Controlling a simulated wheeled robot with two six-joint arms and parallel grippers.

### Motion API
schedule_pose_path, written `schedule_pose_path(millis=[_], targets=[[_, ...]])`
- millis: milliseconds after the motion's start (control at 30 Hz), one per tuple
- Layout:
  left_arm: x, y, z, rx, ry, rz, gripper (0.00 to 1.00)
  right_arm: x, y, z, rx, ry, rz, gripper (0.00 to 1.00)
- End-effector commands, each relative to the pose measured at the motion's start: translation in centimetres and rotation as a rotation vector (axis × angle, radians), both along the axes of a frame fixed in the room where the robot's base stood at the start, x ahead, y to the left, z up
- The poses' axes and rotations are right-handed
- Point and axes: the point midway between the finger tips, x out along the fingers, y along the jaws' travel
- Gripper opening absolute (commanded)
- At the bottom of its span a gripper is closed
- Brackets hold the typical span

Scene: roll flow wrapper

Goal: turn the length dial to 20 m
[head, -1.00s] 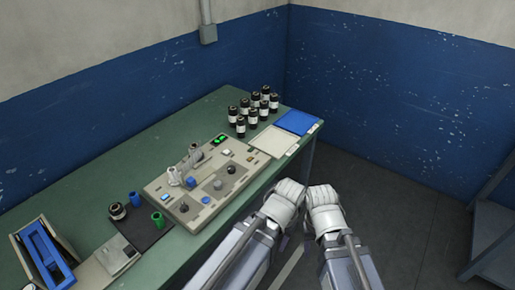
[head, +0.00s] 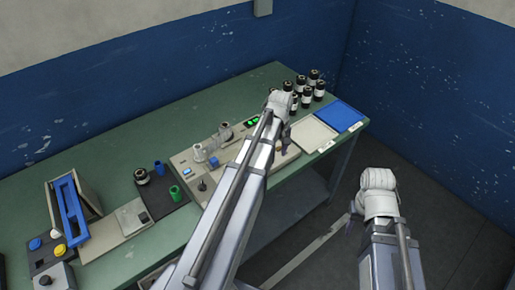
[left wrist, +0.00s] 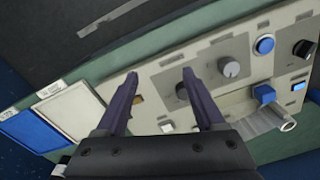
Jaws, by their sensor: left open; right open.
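The cream control panel (head: 185,160) lies on the green bench, partly hidden by my left arm in the head view. The left wrist view shows a grey dial (left wrist: 229,67), a dark dial (left wrist: 182,88) partly behind one finger, and a black knob (left wrist: 303,48). I cannot read their labels, so I cannot tell which is the length dial. My left gripper (head: 286,136) is over the panel's right end. Its fingers (left wrist: 160,76) are open and empty, with the dark dial close to the right finger. My right gripper (head: 352,212) is open and empty, off the bench's front edge.
Several black rolls (head: 307,88) stand behind the left gripper. A white tray (head: 312,136) and a blue tray (head: 341,115) lie to its right. A blue frame (head: 70,208) stands at left.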

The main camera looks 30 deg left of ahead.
Motion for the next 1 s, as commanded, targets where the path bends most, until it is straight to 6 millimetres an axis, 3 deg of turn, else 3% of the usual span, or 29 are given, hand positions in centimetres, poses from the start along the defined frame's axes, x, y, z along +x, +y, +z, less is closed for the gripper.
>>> schedule_pose_path(millis=[33,100,200,300,667,1000], targets=[[1.0,2.6,0.6,-0.004,-0.005,0.086,0.71,0.0,0.0,0.6,0.0,0.0,0.0,0.5],[1.4,4.9,0.8,-0.009,-0.01,0.182,0.71,0.0,0.0,0.8,0.0,0.0,0.0,0.5],[1.6,7.3,1.1,-0.013,-0.015,0.274,0.71,0.0,0.0,1.1,0.0,0.0,0.0,0.5],[1.7,8.4,1.1,-0.015,-0.018,0.319,0.71,0.0,0.0,1.1,0.0,0.0,0.0,0.5],[1.6,8.6,0.3,-0.015,-0.018,0.328,0.71,0.0,0.0,0.3,0.0,0.0,0.0,0.5],[1.6,8.5,-3.4,-0.015,-0.018,0.326,0.71,0.0,0.0,-3.4,0.0,0.0,0.0,0.5]])
